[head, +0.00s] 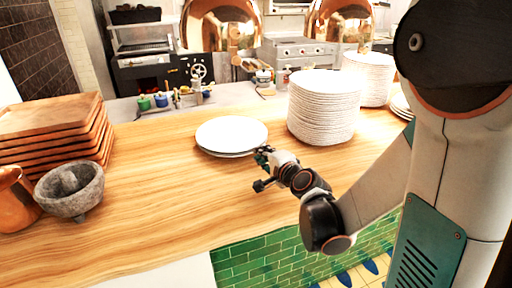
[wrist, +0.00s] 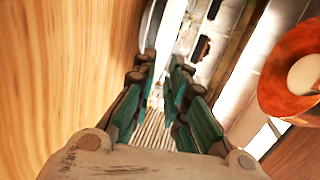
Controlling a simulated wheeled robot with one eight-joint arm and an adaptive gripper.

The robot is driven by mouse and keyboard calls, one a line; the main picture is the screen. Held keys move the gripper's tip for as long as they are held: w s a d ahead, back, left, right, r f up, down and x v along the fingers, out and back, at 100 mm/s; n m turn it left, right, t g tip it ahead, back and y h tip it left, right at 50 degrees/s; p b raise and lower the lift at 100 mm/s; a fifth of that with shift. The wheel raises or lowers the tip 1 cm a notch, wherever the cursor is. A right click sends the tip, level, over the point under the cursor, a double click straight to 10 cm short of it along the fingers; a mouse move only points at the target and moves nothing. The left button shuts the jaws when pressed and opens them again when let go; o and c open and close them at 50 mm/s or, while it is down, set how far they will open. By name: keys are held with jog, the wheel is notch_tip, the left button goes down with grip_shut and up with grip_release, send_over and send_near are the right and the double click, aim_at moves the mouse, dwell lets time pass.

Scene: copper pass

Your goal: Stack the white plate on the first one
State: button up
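A white plate (head: 231,131) lies nearly flat on the wooden counter left of the tall plate stack. A second rim, the first plate (head: 212,153), shows just under its front edge; I cannot tell if the two touch all round. My gripper (head: 264,155) is at the plate's right front edge, with the wrist low over the counter. In the wrist view, the fingers (wrist: 165,65) are close together with a narrow gap, and a pale plate edge (wrist: 171,32) shows at the tips. They appear shut on the upper plate's rim; the exact contact is hidden.
A tall plate stack (head: 324,108) stands close right of my gripper, with another stack (head: 369,78) behind. Wooden boards (head: 55,130), a stone mortar (head: 70,190) and a copper vessel (head: 14,200) stand at left. The counter's front middle (head: 160,215) is clear.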

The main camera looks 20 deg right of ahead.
jog(key=shift+v, duration=1.3)
